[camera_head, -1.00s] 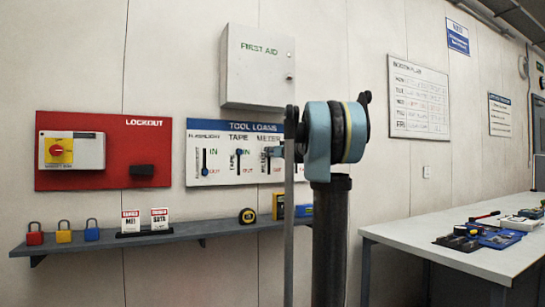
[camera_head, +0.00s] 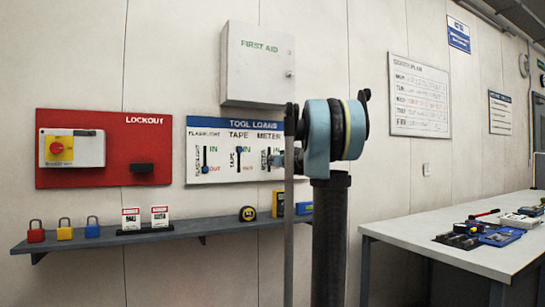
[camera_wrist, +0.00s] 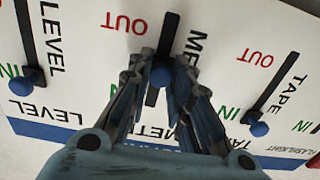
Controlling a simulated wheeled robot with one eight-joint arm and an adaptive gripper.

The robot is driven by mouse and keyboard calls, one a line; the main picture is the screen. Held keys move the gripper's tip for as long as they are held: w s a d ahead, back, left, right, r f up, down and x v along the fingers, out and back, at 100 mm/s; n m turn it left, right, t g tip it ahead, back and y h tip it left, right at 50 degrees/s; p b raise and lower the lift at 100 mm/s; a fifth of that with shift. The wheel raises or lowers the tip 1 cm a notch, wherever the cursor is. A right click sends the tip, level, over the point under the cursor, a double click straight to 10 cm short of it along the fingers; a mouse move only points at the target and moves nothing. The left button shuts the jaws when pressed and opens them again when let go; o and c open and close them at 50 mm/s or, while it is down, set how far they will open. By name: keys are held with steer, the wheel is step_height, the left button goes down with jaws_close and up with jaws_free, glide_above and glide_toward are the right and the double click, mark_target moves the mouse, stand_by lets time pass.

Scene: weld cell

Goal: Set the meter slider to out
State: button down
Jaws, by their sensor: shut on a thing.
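The meter slider (camera_wrist: 160,76) is a blue round knob on a dark track in the tool loans board (camera_wrist: 90,95). In the wrist view, which shows the board upside down, the knob sits between the fingertips of my gripper (camera_wrist: 161,68), which is shut on it. It stands partway along its track, with bare track towards the red OUT label. In the head view my gripper (camera_head: 277,159) is at the board's right part, and my arm hides the area beyond it.
The tape slider (camera_wrist: 258,129) and level slider (camera_wrist: 20,85) flank the meter slider, both by IN. The flashlight slider (camera_head: 205,169) is by OUT. Below the board is a shelf (camera_head: 180,232) with a tape measure (camera_head: 248,214). A first aid box (camera_head: 258,65) hangs above.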

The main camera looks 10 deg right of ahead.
mark_target(269, 168)
steer(key=shift+f, duration=2.15)
steer(key=c, duration=1.4)
jaws_free()
steer(key=shift+f, duration=0.1)
steer(key=shift+c, duration=0.2)
steer(key=v, duration=1.2)
